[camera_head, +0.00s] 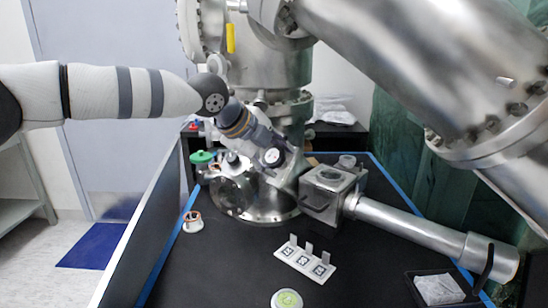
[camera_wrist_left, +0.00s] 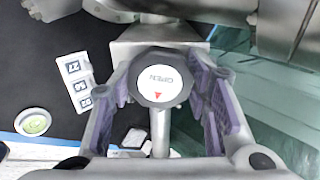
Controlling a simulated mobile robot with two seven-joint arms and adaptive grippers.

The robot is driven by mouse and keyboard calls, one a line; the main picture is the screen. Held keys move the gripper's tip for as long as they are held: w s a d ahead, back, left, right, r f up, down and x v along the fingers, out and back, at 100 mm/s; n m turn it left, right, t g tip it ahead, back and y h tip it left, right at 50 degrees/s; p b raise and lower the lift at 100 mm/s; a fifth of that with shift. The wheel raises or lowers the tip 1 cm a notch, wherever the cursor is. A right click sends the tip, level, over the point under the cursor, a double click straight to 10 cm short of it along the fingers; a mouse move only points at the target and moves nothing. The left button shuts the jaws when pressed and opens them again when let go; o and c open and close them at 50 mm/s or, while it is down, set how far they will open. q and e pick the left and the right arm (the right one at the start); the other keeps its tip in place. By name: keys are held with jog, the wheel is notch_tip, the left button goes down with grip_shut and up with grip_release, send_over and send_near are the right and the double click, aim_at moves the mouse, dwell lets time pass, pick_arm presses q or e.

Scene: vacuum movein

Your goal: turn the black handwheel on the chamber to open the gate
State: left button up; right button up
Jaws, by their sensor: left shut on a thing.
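The black handwheel (camera_wrist_left: 160,80) shows in the left wrist view, with a white cap marked OPEN and a small red arrow. My left gripper (camera_wrist_left: 163,108) has its purple-padded fingers on either side of the wheel and is shut on it. In the head view my left gripper (camera_head: 300,180) reaches down from the left to the metal valve block (camera_head: 345,182) on the chamber (camera_head: 268,75). I cannot make out the wheel clearly there, close to the fingers. The gate itself cannot be seen. My right gripper is not in view.
A metal tube (camera_head: 420,230) runs right from the block. A white marker rack (camera_head: 305,262) and a green-and-white disc (camera_head: 287,300) lie in front on the black table. A black tray (camera_head: 415,281) stands at the lower right. Large steel pipework (camera_head: 430,60) hangs above right.

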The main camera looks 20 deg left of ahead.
pick_arm(q)
jog(key=shift+f+n, duration=0.1)
jog(key=shift+n, duration=0.5)
jog(key=o, duration=1.2)
jog(key=shift+c, duration=0.2)
jog(key=shift+s+a+r, duration=0.1)
jog(key=shift+s+r, duration=0.1)
jog(key=shift+r, duration=0.2)
jog(key=v, duration=1.1)
jog(key=shift+s, duration=0.2)
